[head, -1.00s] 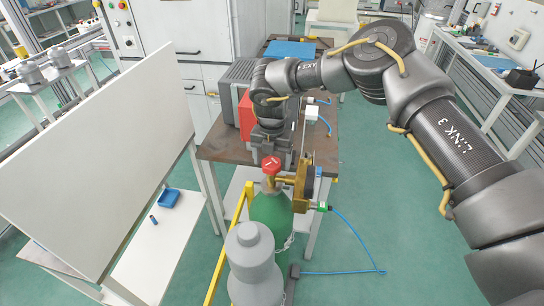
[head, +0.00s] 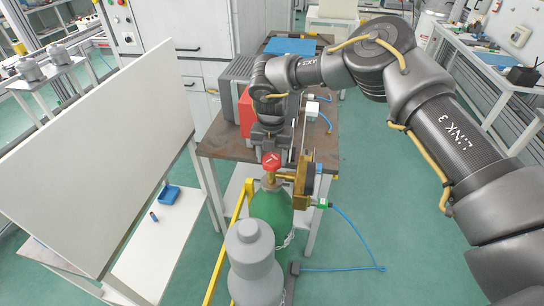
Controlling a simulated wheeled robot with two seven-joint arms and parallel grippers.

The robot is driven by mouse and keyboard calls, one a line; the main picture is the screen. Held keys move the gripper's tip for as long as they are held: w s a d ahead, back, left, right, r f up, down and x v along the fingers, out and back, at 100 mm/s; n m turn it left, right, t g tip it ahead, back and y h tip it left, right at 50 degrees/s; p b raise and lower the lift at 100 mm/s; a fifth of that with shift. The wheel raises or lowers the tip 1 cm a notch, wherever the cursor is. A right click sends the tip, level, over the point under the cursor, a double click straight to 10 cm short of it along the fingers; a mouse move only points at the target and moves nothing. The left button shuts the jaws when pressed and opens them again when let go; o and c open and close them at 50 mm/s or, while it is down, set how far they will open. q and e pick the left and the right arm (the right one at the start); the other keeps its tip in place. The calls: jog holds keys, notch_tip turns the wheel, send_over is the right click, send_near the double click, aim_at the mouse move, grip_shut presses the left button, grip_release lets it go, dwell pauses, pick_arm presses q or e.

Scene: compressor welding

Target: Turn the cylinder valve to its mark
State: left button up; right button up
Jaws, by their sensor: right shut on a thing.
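The red cylinder valve knob (head: 271,161), with a small white mark on it, sits on top of the green gas cylinder (head: 268,208). My right gripper (head: 269,149) reaches down over the table edge from behind and is shut on the red knob. Its fingers hide the knob's far side. A brass regulator (head: 301,186) with a dark round gauge stands just right of the knob. My left gripper is not in view.
A grey capped cylinder (head: 252,262) stands in front of the green one, beside a yellow rail (head: 228,252). A blue hose (head: 357,240) runs right across the floor. A large white panel (head: 95,150) stands left. The worktable (head: 222,139) is behind.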

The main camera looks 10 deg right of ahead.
jog(key=n+b, duration=0.1)
jog(key=n, duration=0.5)
jog(key=shift+a+n, duration=0.1)
jog(key=shift+n, duration=0.2)
jog(key=n, duration=0.4)
jog(key=shift+b, duration=0.4)
jog(key=shift+a+r+n, duration=0.1)
jog(key=shift+a+n, duration=0.05)
jog(key=shift+n, duration=1.85)
jog(key=o, duration=1)
